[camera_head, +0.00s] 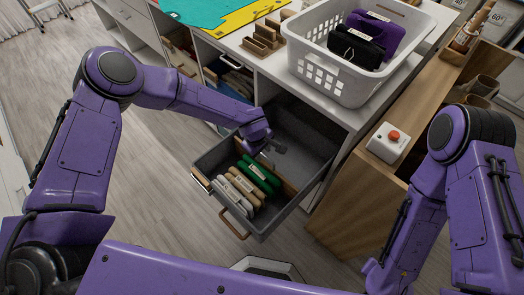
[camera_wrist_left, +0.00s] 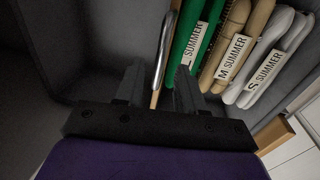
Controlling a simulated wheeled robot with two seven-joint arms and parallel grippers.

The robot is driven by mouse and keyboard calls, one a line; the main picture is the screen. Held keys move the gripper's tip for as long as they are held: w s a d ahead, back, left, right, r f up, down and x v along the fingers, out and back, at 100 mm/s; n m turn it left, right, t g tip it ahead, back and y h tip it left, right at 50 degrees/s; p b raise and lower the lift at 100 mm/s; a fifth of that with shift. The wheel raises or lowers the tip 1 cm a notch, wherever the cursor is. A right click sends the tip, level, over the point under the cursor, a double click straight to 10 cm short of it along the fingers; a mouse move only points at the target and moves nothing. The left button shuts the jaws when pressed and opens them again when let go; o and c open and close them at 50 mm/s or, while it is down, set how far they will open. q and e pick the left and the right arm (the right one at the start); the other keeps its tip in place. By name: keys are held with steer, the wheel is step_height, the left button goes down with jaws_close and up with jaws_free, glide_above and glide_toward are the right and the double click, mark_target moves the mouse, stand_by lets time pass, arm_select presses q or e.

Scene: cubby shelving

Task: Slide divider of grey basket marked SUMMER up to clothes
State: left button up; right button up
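The grey basket (camera_head: 215,158) is pulled out from under the white counter. Folded clothes stand in its front part: green (camera_head: 258,172), tan (camera_head: 243,188) and white (camera_head: 233,197). In the left wrist view their labels read SUMMER on the green (camera_wrist_left: 188,55), tan (camera_wrist_left: 228,55) and white (camera_wrist_left: 265,75) clothes. A thin brown divider (camera_head: 286,182) stands behind the green clothes; its edge and a metal loop (camera_wrist_left: 165,45) show in the wrist view. My left gripper (camera_head: 277,149) is inside the basket, its fingers (camera_wrist_left: 158,88) apart on either side of the divider. Contact is unclear. My right gripper is out of view.
A white laundry basket (camera_head: 335,78) with dark folded items stands on the counter (camera_head: 270,66). A box with a red button (camera_head: 394,136) sits on the wooden unit at right. The basket's rear part, behind the divider, looks empty.

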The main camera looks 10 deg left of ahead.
arm_select(q)
step_height(320, 180, up, 10)
steer(key=s+a, duration=0.1)
steer(key=shift+s+f, duration=0.15)
steer(key=shift+s, duration=0.15)
